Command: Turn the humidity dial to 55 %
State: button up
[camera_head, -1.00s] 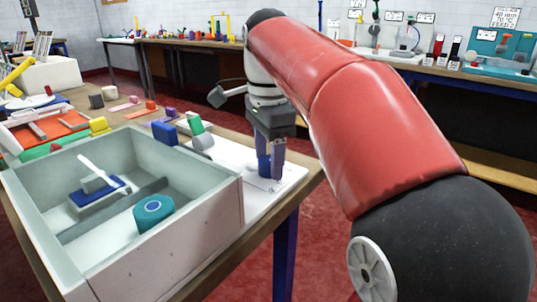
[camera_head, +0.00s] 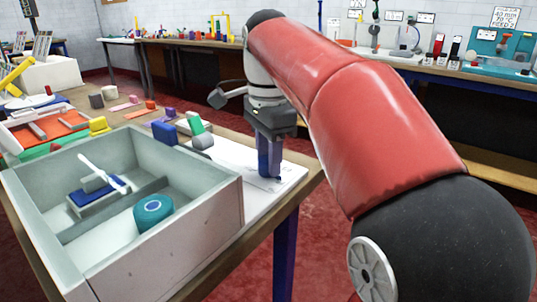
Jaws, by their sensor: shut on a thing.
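A white panel (camera_head: 236,155) lies flat near the right edge of the wooden table, with faint printed marks on its right part. My gripper (camera_head: 271,176) points straight down onto this panel, its fingers lined up almost one behind the other from this view. It is shut on a small dark blue knob, which seems to be the humidity dial (camera_head: 279,177). The fingers hide most of the dial. Its pointer and the scale figures are too small to read, so I cannot tell its setting.
A grey open box (camera_head: 190,238) stands at the front of the table, holding a blue tape roll (camera_head: 153,213) and a blue-and-white tool (camera_head: 98,190). Blue, green and grey blocks stand just left of the panel. The red floor right of the table is clear.

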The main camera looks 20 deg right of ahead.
jog(key=n, duration=0.3)
jog(key=shift+n, duration=0.4)
jog(key=n, duration=0.3)
jog(key=shift+n, duration=0.4)
jog(key=n, duration=1.3)
jog(key=shift+n, duration=0.3)
jog(key=n, duration=0.5)
jog(key=shift+n, duration=0.3)
jog(key=o, duration=1)
